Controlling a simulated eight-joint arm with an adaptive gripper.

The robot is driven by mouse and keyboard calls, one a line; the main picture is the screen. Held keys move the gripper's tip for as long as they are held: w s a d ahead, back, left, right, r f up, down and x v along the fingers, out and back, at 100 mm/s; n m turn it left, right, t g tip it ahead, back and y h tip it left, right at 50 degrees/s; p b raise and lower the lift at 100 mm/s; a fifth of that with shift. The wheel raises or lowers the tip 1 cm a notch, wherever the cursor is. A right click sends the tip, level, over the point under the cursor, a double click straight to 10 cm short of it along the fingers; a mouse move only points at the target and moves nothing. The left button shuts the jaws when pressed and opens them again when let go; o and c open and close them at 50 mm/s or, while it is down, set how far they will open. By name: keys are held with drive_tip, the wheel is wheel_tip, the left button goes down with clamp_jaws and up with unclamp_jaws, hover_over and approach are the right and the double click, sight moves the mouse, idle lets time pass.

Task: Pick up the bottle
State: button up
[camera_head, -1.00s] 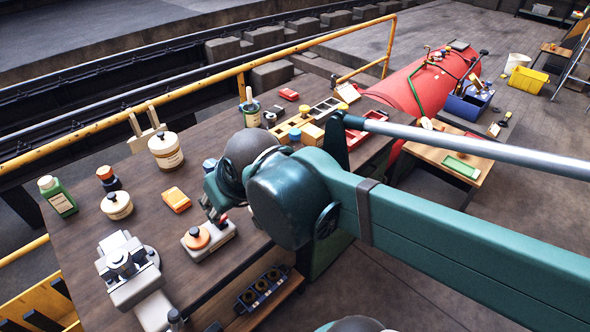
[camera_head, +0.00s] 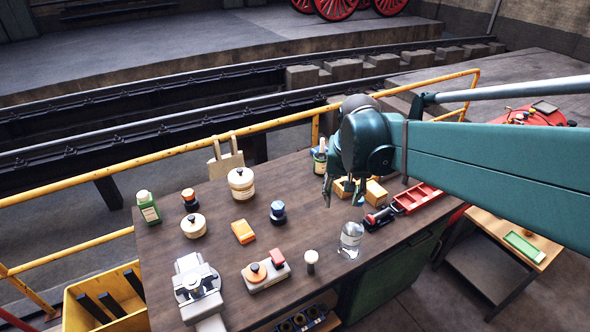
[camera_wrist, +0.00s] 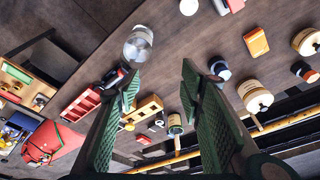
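A clear bottle with a pale label (camera_head: 351,238) stands on the dark wooden bench near its front edge. In the wrist view the clear bottle (camera_wrist: 138,45) is at the upper middle, beyond the left finger's tip. My gripper (camera_head: 345,192) hangs above the bench, behind and above the clear bottle and apart from it. In the wrist view its two green-padded fingers (camera_wrist: 161,82) are spread with nothing between them. A green bottle with a whitish cap (camera_head: 149,208) stands at the bench's left edge, far from my gripper.
A red tray (camera_head: 418,198) and a dark tool lie right of the clear bottle. A small knobbed post (camera_head: 311,261) stands to its left. Cream tins (camera_head: 241,183), a vise (camera_head: 196,283) and an orange box (camera_head: 243,231) occupy the left. A yellow railing (camera_head: 190,149) runs behind the bench.

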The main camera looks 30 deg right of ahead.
drive_tip(key=shift+m+g, duration=0.5)
drive_tip(key=shift+m, duration=0.4)
drive_tip(key=d+p, duration=0.1)
drive_tip(key=d, duration=0.1)
drive_tip(key=d+r+p, duration=0.1)
drive_tip(key=d, duration=0.1)
drive_tip(key=s+d+r+p, duration=0.1)
drive_tip(key=shift+d+r, duration=0.15)
drive_tip(key=shift+d, duration=0.25)
drive_tip(key=shift+w, duration=0.1)
drive_tip(key=shift+w+d+f, duration=0.1)
drive_tip(key=shift+f, duration=1.25)
drive_tip(key=shift+f, duration=0.1)
drive_tip(key=shift+w+d+f, duration=0.15)
drive_tip(key=shift+f, duration=1.1)
drive_tip(key=shift+w+d+f, duration=0.1)
drive_tip(key=shift+d+f, duration=0.05)
drive_tip(key=shift+f, duration=1.05)
drive_tip(key=shift+c, duration=0.5)
clamp_jaws()
